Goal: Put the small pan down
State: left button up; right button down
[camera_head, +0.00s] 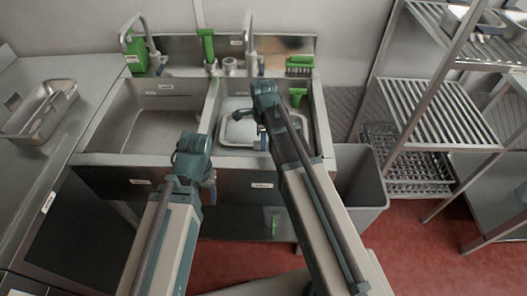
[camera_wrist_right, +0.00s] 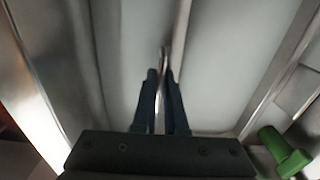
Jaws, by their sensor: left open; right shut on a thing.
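The small pan (camera_head: 237,132), a shallow light-grey metal pan with rounded corners, is in the right sink basin (camera_head: 215,108). My right gripper (camera_head: 262,138) reaches down at the pan's right part; its fingertips are hard to make out there. In the right wrist view the fingers (camera_wrist_right: 163,80) are closed on a thin edge, with pale metal surfaces (camera_wrist_right: 125,60) on both sides. I cannot tell whether the pan touches the basin floor. My left gripper (camera_head: 211,183) is in front of the sink, apart from the pan, and open; its fingers are mostly hidden.
The left basin (camera_head: 155,132) is empty. A metal tray (camera_head: 40,112) stands on the left counter. Taps (camera_head: 248,35), green bottles and a brush (camera_head: 299,66) line the sink's back. A grey bin (camera_head: 362,180) and wire shelving (camera_head: 440,115) stand at right.

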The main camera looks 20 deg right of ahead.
jog(key=shift+f+b, duration=1.55)
jog(key=shift+f, duration=0.25)
jog(key=shift+f, duration=0.2)
jog(key=c, duration=1)
grip_release()
jog(key=shift+r, duration=0.1)
jog(key=shift+o, duration=0.2)
jog(key=shift+r, duration=0.15)
notch_tip(320, 180, up, 12)
jog(key=p, duration=1.2)
jog(key=s+a+n, duration=0.3)
jog(key=s+n, duration=0.2)
jog(key=n, duration=0.2)
jog(key=s+a+n, duration=0.3)
jog(key=s+n, duration=0.2)
jog(key=n, duration=0.3)
jog(key=s+a+n+h, duration=0.1)
jog(key=s+a+n, duration=0.3)
jog(key=n, duration=0.4)
jog(key=shift+s, duration=0.5)
jog(key=shift+s+a+n, duration=0.2)
jog(key=shift+s+n, duration=0.2)
jog(key=shift+n, duration=0.6)
